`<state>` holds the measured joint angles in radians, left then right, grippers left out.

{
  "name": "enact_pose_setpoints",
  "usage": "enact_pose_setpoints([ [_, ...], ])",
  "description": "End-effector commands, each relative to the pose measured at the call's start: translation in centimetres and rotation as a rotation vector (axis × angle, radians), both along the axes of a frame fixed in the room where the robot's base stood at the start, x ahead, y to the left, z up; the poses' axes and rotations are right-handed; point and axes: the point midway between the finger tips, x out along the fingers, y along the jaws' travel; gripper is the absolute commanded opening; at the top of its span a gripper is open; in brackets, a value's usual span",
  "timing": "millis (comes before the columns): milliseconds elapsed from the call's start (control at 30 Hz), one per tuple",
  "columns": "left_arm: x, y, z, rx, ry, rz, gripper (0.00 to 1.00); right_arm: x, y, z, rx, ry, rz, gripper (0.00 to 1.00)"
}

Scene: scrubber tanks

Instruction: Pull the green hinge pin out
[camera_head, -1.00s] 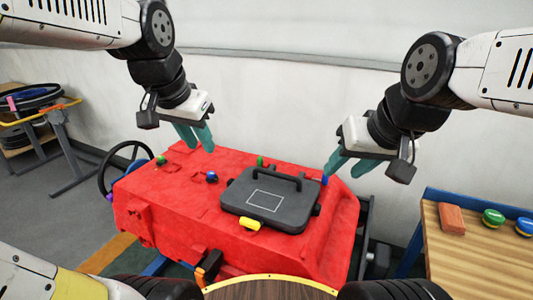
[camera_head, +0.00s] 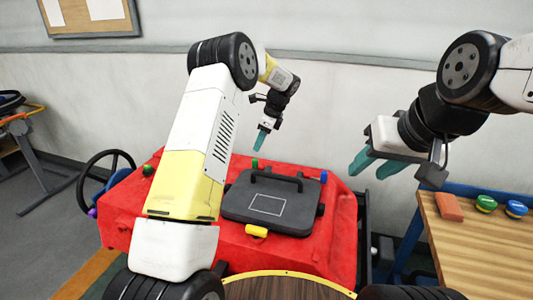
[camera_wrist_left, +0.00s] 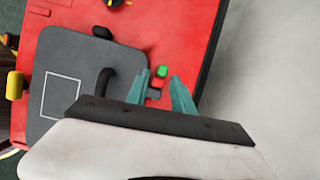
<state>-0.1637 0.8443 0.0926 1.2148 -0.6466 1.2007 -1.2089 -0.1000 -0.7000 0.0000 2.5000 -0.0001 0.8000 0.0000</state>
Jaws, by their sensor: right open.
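The green hinge pin (camera_head: 255,163) stands at the back edge of the dark grey lid (camera_head: 240,195) on the red tank (camera_head: 130,200). My left gripper (camera_head: 258,146) is just above the pin in the head view. In the left wrist view the green pin head (camera_wrist_left: 162,71) shows between the open fingertips of my left gripper (camera_wrist_left: 160,77), with a gap on each side. No contact is visible. My right gripper (camera_head: 371,165) is open and empty, in the air to the right of the tank.
A blue pin (camera_head: 323,177) stands at the lid's back right corner. A yellow latch (camera_head: 256,231) is on the lid's front edge. The lid has a black handle (camera_head: 277,178). A wooden table (camera_head: 470,245) at right holds a brown block (camera_head: 448,206) and green and blue round items.

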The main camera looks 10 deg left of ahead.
Motion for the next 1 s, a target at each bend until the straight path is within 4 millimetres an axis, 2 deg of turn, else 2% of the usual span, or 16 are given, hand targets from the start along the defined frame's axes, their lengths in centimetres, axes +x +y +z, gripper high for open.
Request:
enact_pose_setpoints([
  [33,0.4,-0.1,-1.0,0.013,0.014,-0.021,0.29,0.0,0.0,0.0,0.0,0.0,0.0,0.42],
  [233,0.9,0.2,-2.8,0.031,0.037,-0.054,0.29,0.0,0.0,0.0,0.0,0.0,0.0,0.42],
  [633,1.3,2.4,-8.2,0.03,0.036,-0.051,0.29,0.0,0.0,0.0,0.0,0.0,0.0,0.42],
  [800,1.4,2.8,-9.1,0.03,0.033,-0.051,0.29,0.0,0.0,0.0,0.0,0.0,0.0,0.42],
  [1000,1.4,2.8,-9.2,0.03,0.033,-0.052,0.29,0.0,0.0,0.0,0.0,0.0,0.0,0.42],
])
